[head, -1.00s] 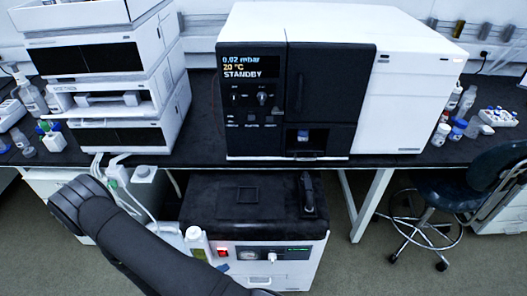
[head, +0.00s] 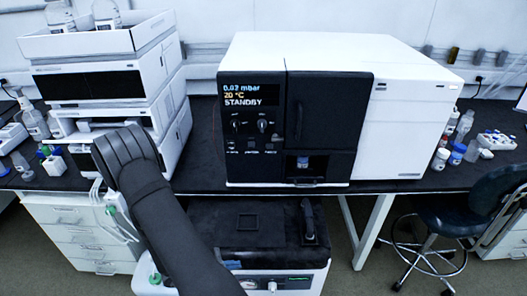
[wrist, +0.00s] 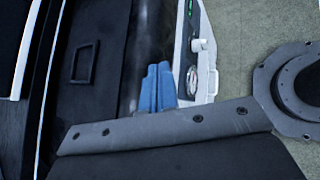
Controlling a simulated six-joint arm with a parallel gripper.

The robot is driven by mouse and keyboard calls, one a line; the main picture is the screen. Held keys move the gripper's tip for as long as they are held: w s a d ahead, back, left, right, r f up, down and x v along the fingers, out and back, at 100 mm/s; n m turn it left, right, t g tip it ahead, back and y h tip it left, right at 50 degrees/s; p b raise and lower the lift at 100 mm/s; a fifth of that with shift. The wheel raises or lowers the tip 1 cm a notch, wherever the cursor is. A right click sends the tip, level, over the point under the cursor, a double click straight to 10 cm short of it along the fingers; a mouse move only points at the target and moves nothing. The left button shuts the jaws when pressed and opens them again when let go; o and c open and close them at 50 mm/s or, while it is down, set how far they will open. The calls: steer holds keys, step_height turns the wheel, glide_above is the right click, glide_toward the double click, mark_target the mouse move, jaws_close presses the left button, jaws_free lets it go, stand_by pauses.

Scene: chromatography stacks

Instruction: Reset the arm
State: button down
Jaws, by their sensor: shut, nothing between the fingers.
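My dark arm rises across the lower left of the head view, its rounded joint in front of the lower part of the white instrument stack (head: 160,78). In the wrist view, my gripper (wrist: 157,72) shows as two blue fingers close together, shut and empty. They are over the side of the black-topped unit with the white front, and I cannot tell how far above it they are. A large dark link of mine fills the bottom of the wrist view.
A white and black instrument (head: 410,110) with a STANDBY display stands on the black bench (head: 206,150). The black-topped unit (head: 275,222) sits below the bench edge, close to my arm. A stool (head: 470,220) stands at right. Bottles (head: 457,152) stand at the bench's right.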

steer(key=d+r+m+g+y, duration=0.1)
steer(key=d+r+m+g, duration=0.2)
steer(key=d+r+m, duration=0.8)
steer(key=shift+w+d+r, duration=0.4)
steer(key=shift+d+r, duration=5.45)
steer(key=shift+d, duration=0.15)
steer(key=s+a+f+n+t+y, duration=0.1)
steer(key=s+a+f+n+y, duration=0.1)
steer(key=a+f, duration=0.6)
steer(key=s+a+f+n+t+y, duration=0.1)
steer(key=s+a+f+n+y, duration=0.2)
steer(key=a+f+y, duration=0.4)
steer(key=s+a+f+n+t+y, duration=0.1)
steer(key=s+a+f+n+y, duration=0.2)
steer(key=a+f, duration=0.6)
steer(key=shift+s+f+y, duration=0.8)
steer(key=shift+s+f, duration=0.1)
steer(key=shift+f, duration=3.3)
